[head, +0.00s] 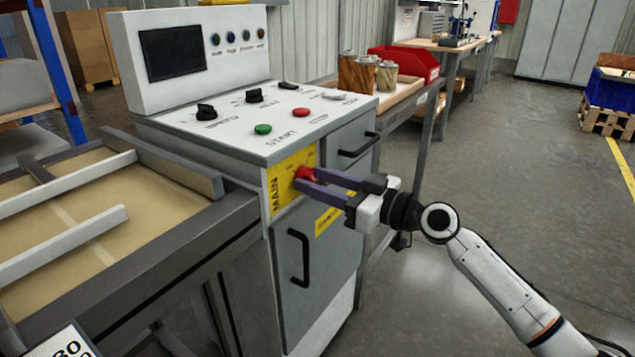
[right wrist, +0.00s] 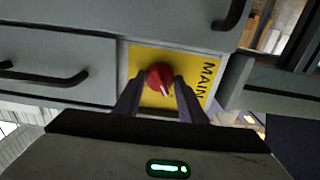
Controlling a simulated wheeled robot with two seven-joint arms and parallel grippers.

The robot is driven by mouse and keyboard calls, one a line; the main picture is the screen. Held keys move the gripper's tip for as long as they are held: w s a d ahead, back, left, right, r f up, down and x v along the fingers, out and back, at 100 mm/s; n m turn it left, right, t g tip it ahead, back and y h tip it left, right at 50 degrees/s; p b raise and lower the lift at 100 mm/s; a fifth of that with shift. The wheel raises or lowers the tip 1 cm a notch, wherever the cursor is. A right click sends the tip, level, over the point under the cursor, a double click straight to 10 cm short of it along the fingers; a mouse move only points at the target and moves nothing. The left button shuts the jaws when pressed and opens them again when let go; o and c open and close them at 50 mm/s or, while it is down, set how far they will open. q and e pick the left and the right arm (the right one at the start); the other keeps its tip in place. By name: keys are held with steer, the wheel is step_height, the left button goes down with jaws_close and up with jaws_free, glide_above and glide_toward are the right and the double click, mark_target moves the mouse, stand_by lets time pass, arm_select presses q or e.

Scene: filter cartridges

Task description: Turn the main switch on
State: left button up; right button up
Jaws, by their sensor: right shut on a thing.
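The main switch (head: 304,175) is a red rotary knob on a yellow plate (head: 274,190) marked MAIN, on the front of the white control cabinet. My right gripper (head: 308,180) reaches in from the right and is shut on the red knob. In the right wrist view the red knob (right wrist: 160,78) sits between the fingertips of the right gripper (right wrist: 159,92), with a pale pointer mark on its lower right. Part of the knob is hidden by the fingers in the head view. My left gripper is not in view.
The cabinet top (head: 340,110) carries a green button (head: 263,129), a red button (head: 301,112) and black knobs. Black handles (head: 300,258) stick out below and beside the plate. A table with cartridges (head: 366,73) and a red bin (head: 408,62) stands behind.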

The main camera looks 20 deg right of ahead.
steer(key=m, duration=0.5)
steer(key=shift+m+p, duration=0.3)
steer(key=m+p, duration=0.1)
steer(key=m, duration=0.3)
steer(key=shift+m+p, duration=0.3)
steer(key=m+p, duration=0.1)
steer(key=m, duration=0.1)
steer(key=shift+m, duration=0.3)
steer(key=shift+m+p, duration=0.65)
steer(key=shift+m, duration=0.25)
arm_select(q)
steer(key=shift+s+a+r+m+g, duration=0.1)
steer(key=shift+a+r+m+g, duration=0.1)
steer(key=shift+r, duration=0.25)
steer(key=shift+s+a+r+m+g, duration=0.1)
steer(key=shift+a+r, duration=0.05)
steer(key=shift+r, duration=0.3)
arm_select(e)
steer(key=shift+m, duration=0.6)
arm_select(q)
steer(key=shift+p, duration=0.3)
arm_select(e)
steer(key=shift+f, duration=0.1)
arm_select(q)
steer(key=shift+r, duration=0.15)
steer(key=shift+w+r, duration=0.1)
arm_select(e)
steer(key=o, duration=1)
